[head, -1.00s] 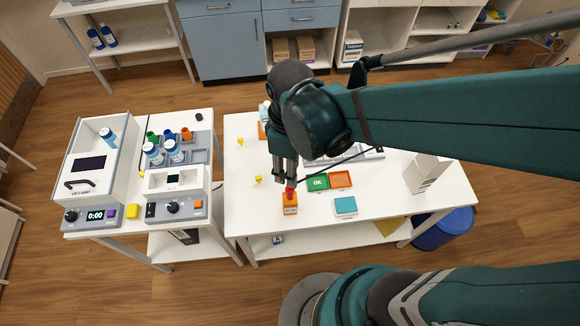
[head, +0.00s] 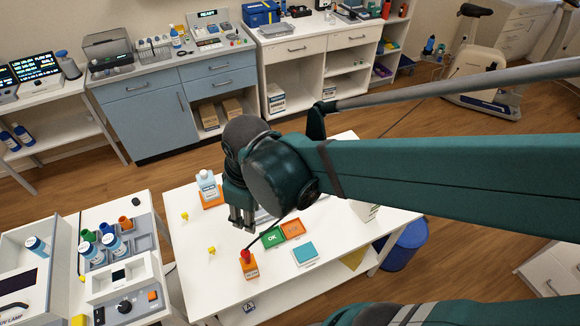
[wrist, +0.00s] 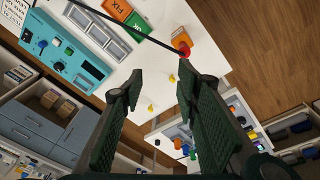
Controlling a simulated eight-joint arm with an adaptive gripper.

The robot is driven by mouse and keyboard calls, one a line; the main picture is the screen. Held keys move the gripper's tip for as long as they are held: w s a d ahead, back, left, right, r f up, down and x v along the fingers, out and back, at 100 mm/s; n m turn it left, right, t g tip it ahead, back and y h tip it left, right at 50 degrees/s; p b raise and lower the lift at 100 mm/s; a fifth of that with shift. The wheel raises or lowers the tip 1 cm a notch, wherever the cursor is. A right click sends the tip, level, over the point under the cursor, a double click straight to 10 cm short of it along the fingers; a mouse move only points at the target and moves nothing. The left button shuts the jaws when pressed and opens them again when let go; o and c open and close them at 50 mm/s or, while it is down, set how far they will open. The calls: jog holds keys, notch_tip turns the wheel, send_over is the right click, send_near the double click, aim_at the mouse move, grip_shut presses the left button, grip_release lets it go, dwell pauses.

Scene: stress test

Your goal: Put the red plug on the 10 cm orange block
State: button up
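The red plug (head: 246,255) is on top of the small orange block (head: 250,269) near the front of the white table. A thin dark cable runs up to the right from the plug. In the wrist view the red plug (wrist: 184,50) shows against the orange block (wrist: 181,35), beyond the fingertips. My gripper (head: 242,223) is above and behind the block in the head view, apart from the plug. In the wrist view my gripper (wrist: 159,83) has its two fingers spread with nothing between them.
A green OK tile (head: 273,237), an orange tile (head: 292,228) and a teal-topped block (head: 305,252) stand right of the orange block. Two small yellow pieces (head: 211,250) lie to the left. A bottle (head: 208,184) stands at the back left. The table's front left is clear.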

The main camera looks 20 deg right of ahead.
jog(key=w+d+r+m+t, duration=0.1)
jog(key=d+r+m+t, duration=0.4)
jog(key=d+r+m, duration=0.4)
jog(key=shift+w+d+r+t+h, duration=0.25)
jog(key=shift+d+r, duration=0.65)
jog(key=shift+d, duration=0.85)
jog(key=shift+f, duration=0.1)
notch_tip(320, 180, down, 7)
jog(key=b, duration=0.7)
